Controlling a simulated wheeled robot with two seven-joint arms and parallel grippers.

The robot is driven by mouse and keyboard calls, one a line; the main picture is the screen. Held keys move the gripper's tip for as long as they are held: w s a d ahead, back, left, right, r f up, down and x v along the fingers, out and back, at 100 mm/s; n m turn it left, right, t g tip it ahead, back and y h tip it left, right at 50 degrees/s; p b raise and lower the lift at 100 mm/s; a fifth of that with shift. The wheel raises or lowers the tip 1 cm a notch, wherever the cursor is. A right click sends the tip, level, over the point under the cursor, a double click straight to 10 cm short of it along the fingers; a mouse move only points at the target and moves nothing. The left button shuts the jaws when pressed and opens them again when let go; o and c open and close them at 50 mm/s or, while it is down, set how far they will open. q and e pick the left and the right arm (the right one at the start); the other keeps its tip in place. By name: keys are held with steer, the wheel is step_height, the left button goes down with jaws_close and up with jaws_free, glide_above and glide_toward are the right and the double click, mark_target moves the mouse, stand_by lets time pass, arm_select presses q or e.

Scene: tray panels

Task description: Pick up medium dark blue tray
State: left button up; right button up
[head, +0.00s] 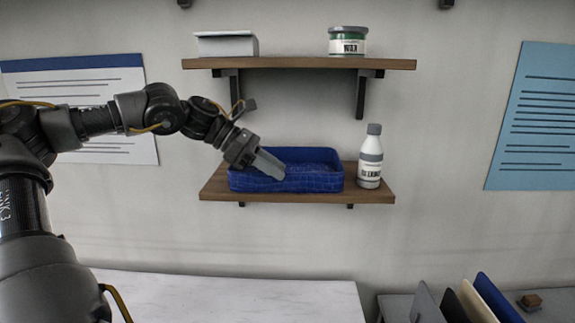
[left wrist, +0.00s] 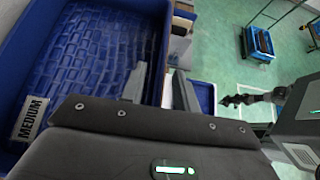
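The dark blue tray (head: 315,183) sits on the lower wooden wall shelf in the head view. In the left wrist view its blue inside (left wrist: 85,45) fills the upper left, with a white "MEDIUM" label (left wrist: 32,118). My left gripper (head: 272,166) reaches down to the tray from the left. In the left wrist view the fingers of this gripper (left wrist: 160,92) are apart, one on the inner side of the tray wall and one on the outer side. I cannot tell whether either touches it. A dark arm, seemingly my right, shows small; its gripper (left wrist: 228,100) is unclear.
A white bottle with a grey cap (head: 370,160) stands just right of the tray on the lower shelf (head: 385,196). The upper shelf (head: 300,63) holds a white box (head: 227,45) and a green-and-white jar (head: 347,42). Upright panels (head: 495,298) stand at lower right.

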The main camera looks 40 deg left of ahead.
arm_select(q)
steer(key=shift+w+d+f, duration=0.25)
steer(key=shift+d+f, duration=0.05)
steer(key=shift+s, duration=0.1)
jaws_close()
steer(key=shift+r, duration=0.15)
